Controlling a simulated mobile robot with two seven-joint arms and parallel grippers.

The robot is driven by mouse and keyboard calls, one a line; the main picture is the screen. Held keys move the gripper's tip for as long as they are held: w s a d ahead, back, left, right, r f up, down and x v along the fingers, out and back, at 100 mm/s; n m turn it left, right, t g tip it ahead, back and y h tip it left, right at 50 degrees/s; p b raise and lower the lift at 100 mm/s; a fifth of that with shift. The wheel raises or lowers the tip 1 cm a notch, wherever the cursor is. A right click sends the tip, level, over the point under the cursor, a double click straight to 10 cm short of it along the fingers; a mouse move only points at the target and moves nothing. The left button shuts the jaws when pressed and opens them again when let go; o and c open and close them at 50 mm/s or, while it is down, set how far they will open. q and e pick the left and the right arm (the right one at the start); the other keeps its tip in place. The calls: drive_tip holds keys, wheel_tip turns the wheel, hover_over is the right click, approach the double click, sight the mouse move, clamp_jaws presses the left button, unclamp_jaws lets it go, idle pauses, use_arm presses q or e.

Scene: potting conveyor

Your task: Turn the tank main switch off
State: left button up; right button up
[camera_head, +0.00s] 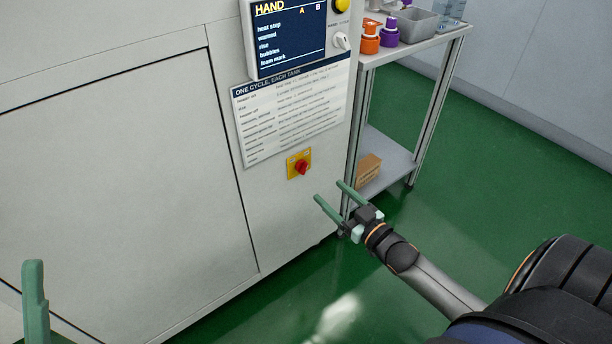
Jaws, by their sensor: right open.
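The main switch (301,168) is a red rotary knob on a yellow square plate, low on the right part of the pale cabinet front (130,170). The knob's exact angle is too small to tell. My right gripper (328,191) is open and empty, with two green fingers pointing up and left. It is just below and right of the switch and apart from it in the picture. My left gripper (36,300) shows only as a green finger at the bottom left edge, far from the switch.
Above the switch are a printed cycle sheet (290,112) and a dark display panel (288,38) with a yellow button and a white knob. A metal shelf (415,45) at right holds orange and purple bottles and a grey bin; a cardboard box (369,168) sits lower. Green floor is clear at right.

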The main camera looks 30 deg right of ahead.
sight(306, 170)
drive_tip(key=shift+w+a+b, duration=0.15)
drive_tip(key=shift+w+b, duration=0.4)
drive_tip(key=shift+w, duration=1.15)
drive_tip(key=shift+w+a+b, duration=0.15)
drive_tip(key=shift+w+b, duration=0.45)
drive_tip(key=shift+w, duration=1.1)
drive_tip(key=shift+w+a+b, duration=0.15)
drive_tip(key=shift+w+b, duration=0.4)
drive_tip(key=shift+w, duration=1.15)
clamp_jaws()
